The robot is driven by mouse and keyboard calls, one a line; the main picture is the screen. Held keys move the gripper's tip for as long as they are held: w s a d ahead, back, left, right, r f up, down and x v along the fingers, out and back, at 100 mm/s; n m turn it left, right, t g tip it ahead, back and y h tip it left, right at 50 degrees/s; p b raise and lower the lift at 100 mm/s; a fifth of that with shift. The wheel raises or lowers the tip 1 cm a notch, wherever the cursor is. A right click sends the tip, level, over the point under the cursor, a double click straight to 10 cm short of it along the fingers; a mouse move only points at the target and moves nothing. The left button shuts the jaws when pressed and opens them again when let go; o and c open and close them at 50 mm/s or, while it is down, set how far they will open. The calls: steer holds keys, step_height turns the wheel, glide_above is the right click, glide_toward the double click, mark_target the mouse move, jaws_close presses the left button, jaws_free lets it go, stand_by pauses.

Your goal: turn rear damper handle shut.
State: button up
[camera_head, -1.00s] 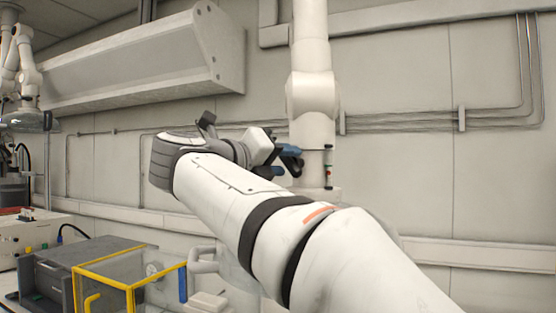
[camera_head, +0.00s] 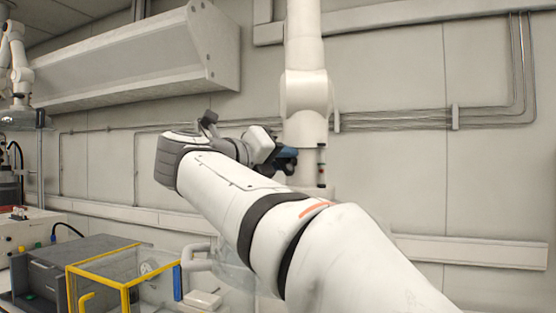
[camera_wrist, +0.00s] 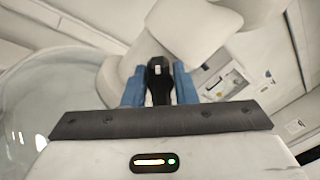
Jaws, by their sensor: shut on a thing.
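My gripper (camera_head: 284,160) shows at the end of my arm in the head view, in front of the white extraction arm (camera_head: 305,95) that hangs along the wall. In the wrist view its blue fingers (camera_wrist: 159,92) stand on both sides of a black damper handle (camera_wrist: 157,70). The gripper is shut on this handle, which has a small white mark. The white tube and joint (camera_wrist: 190,30) of the extraction arm lie just beyond it. In the head view the handle is hidden behind the fingers and my wrist.
A clear dome-shaped hood (camera_wrist: 40,100) fills the left of the wrist view. In the head view a yellow-framed clear enclosure (camera_head: 125,285) and a grey box (camera_head: 85,255) stand at lower left. A large wall canopy (camera_head: 140,60) juts out at upper left.

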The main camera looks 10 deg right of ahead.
steer(key=shift+f+m+b, duration=0.1)
steer(key=shift+m+b, duration=0.2)
steer(key=shift+b, duration=0.05)
steer(key=m+b, duration=0.3)
steer(key=shift+s+d, duration=0.1)
steer(key=shift+s+d+m+b, duration=0.1)
steer(key=shift+m+b, duration=1.65)
steer(key=shift+m, duration=0.85)
steer(key=shift+r, duration=0.2)
steer(key=o, duration=0.8)
steer(key=shift+o, duration=0.2)
steer(key=v, duration=0.7)
steer(key=shift+s+a, duration=0.25)
steer(key=shift+a, duration=0.05)
